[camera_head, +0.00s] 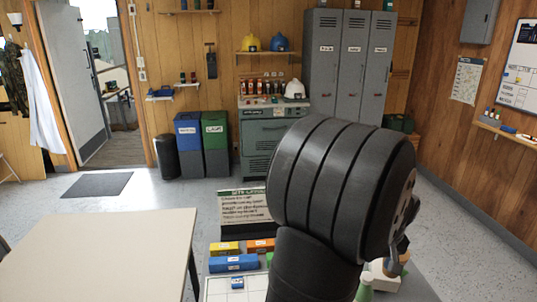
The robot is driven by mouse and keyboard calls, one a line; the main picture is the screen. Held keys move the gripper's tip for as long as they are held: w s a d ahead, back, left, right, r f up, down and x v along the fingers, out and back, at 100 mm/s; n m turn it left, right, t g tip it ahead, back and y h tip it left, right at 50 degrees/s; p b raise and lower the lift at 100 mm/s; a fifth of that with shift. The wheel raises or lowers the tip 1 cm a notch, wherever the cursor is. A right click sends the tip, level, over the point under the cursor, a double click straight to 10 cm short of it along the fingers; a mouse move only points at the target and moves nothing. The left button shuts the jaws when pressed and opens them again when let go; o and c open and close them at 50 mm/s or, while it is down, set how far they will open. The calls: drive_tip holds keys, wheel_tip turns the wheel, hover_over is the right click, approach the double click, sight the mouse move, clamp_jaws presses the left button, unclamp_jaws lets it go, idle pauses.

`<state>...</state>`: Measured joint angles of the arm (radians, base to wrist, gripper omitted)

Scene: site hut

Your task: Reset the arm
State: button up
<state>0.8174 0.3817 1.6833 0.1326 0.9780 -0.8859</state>
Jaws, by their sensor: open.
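My own black arm fills the middle right of the head view, with a thick ribbed joint close to the camera. I cannot make out my gripper. A small grey metal piece shows at the joint's lower right edge, but I cannot tell what it is. The joint hides part of the worktop and the room behind it.
A sign (243,206) stands behind. A pale table (100,255) is at left, its top bare. Lockers (350,65) stand at the back.

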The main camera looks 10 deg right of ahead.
drive_tip(key=f, duration=0.5)
drive_tip(key=w+f, duration=0.1)
drive_tip(key=f, duration=0.2)
drive_tip(key=shift+w+f, duration=0.1)
drive_tip(key=shift+f, duration=0.2)
wheel_tip(320, 180, up, 2)
drive_tip(key=shift+r, duration=0.85)
